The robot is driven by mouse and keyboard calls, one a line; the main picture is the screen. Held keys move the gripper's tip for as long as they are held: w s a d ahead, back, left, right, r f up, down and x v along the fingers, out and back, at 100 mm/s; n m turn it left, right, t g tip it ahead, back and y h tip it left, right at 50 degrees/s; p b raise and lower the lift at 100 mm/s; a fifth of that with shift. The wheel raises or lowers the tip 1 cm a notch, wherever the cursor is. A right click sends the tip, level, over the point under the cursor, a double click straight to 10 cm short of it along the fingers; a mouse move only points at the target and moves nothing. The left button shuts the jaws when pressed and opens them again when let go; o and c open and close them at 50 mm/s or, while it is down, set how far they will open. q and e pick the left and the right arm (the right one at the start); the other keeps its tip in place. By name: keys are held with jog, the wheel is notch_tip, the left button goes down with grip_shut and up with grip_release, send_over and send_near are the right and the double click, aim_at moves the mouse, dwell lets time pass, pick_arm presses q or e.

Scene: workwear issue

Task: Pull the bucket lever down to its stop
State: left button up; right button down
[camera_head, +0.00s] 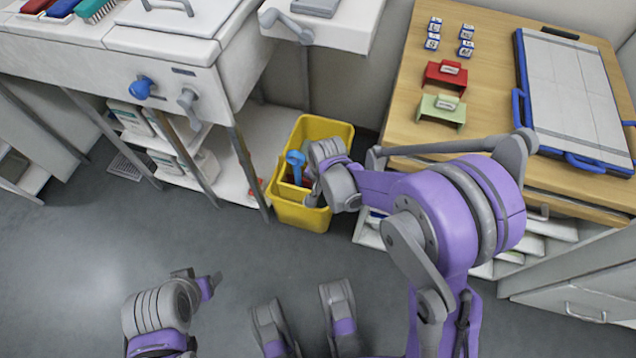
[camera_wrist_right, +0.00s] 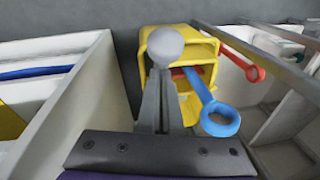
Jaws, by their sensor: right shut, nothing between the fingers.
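The yellow bucket (camera_head: 318,130) stands on the floor between the white sink unit and the wooden bench; it also shows in the right wrist view (camera_wrist_right: 205,48). Its blue lever (camera_head: 296,159) ends in a ring and stands up from the bucket; in the right wrist view the ring (camera_wrist_right: 221,120) lies right of my fingers. My right gripper (camera_head: 313,196) is shut and empty at the bucket, beside the lever. In its wrist view the shut fingers (camera_wrist_right: 161,92) lie left of the lever. Contact cannot be told. My left gripper (camera_head: 203,282) is low over the floor, far from the bucket; its opening is unclear.
The sink unit (camera_head: 110,62) with its legs and a low shelf (camera_head: 240,150) stands left of the bucket. A red-ended handle (camera_wrist_right: 255,73) shows right of it in the wrist view. The wooden bench (camera_head: 480,60) is close on the right. Floor in front is clear.

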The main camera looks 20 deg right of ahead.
jog(key=shift+s+a+f, duration=0.3)
jog(key=shift+s, duration=0.15)
jog(key=d+r+p, duration=0.3)
jog(key=r+p, duration=0.2)
jog(key=r, duration=0.8)
jog(key=shift+w+d+r, duration=0.15)
jog(key=shift+w, duration=0.25)
